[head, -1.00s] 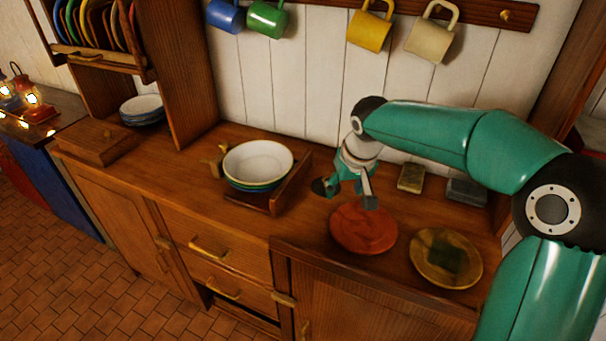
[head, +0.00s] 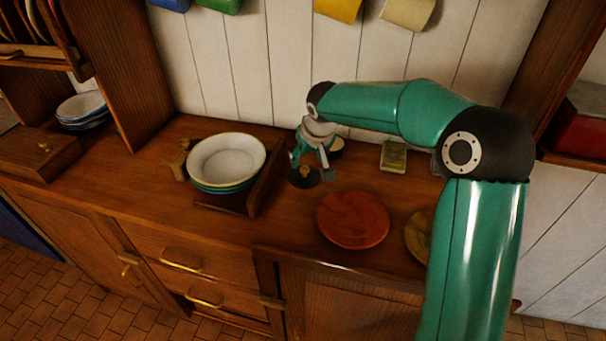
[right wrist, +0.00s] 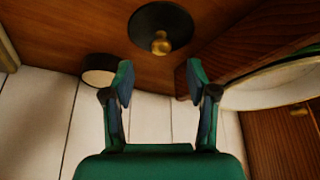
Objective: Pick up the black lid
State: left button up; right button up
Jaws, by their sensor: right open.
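The black lid (head: 297,181) is a small dark disc with a brass knob. It lies on the wooden counter, right of the bowl stack, and is partly covered by my right gripper in the head view. My right gripper (head: 313,168) is open and empty, close by the lid. In the right wrist view the lid (right wrist: 148,19) shows whole with its knob, beyond the open fingertips (right wrist: 160,80) and roughly centred between them. No contact shows. My left gripper is not in view.
Stacked bowls (head: 228,158) in a wooden holder (head: 264,190) stand left of the lid. A red round board (head: 352,219) lies in front, with a yellowish plate (head: 417,236) partly hidden by my arm.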

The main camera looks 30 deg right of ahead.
aim_at(305, 168)
jog(key=shift+p+x, duration=0.7)
jog(key=shift+x, duration=2.35)
jog(key=shift+s+a+f, duration=0.1)
jog(key=shift+s+a, duration=0.1)
grip_shut()
